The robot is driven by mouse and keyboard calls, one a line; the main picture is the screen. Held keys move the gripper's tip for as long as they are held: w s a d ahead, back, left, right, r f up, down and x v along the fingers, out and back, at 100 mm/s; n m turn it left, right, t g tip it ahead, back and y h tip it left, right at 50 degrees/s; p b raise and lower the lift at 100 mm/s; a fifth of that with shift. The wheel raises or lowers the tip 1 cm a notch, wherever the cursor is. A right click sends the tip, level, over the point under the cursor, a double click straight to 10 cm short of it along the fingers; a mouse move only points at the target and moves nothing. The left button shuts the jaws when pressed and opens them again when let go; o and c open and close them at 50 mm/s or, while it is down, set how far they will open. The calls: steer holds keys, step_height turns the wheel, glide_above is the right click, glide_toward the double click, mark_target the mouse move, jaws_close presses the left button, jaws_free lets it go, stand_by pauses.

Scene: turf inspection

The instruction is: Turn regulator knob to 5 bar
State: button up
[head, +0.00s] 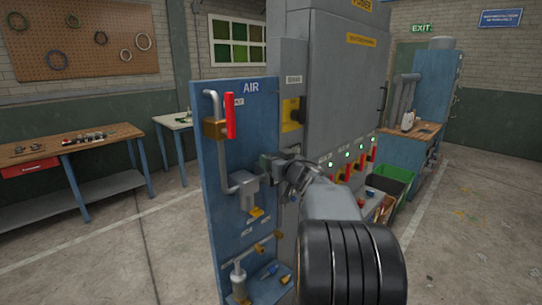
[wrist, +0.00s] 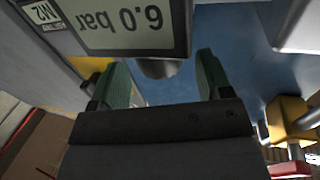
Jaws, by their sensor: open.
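The regulator display (wrist: 120,22) fills the upper left of the wrist view, upside down, and reads 6.0 bar. A dark rounded knob (wrist: 160,69) shows just below it, between the two green fingertips of my gripper (wrist: 161,75). My gripper is open, with a finger on either side of the knob and visible gaps between. In the head view my gripper (head: 271,166) is at the right edge of the blue AIR panel (head: 215,160), close to the grey regulator body (head: 247,188). The knob cannot be made out in the head view.
A brass valve with a red lever (head: 230,115) is above the regulator on the panel. A grey power cabinet (head: 345,90) stands close on the right. Small fittings sit at the panel's foot. A workbench (head: 75,145) is at the left, with open floor between.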

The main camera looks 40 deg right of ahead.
steer(key=shift+w+d, duration=0.1)
steer(key=shift+w, duration=1.15)
steer(key=shift+c, duration=0.4)
steer(key=c, duration=0.8)
steer(key=n+y+p, duration=0.1)
steer(key=p, duration=0.2)
steer(key=shift+r+y, duration=0.3)
steer(key=shift+r, duration=0.05)
steer(key=shift+c, duration=0.2)
steer(key=n+y+p, duration=0.1)
steer(key=y+p, duration=0.1)
steer(key=p, duration=0.1)
steer(key=shift+d, duration=0.1)
steer(key=n+g+y+p, duration=0.1)
steer(key=n+y+p, duration=0.2)
steer(key=y+p, duration=0.1)
steer(key=shift+f+y, duration=0.1)
steer(key=shift+y, duration=0.3)
steer(key=shift+f+n+g+y+p, duration=0.1)
steer(key=shift+n+g+y+p, duration=0.95)
steer(key=shift+n+y, duration=0.35)
steer(key=shift+y, duration=0.4)
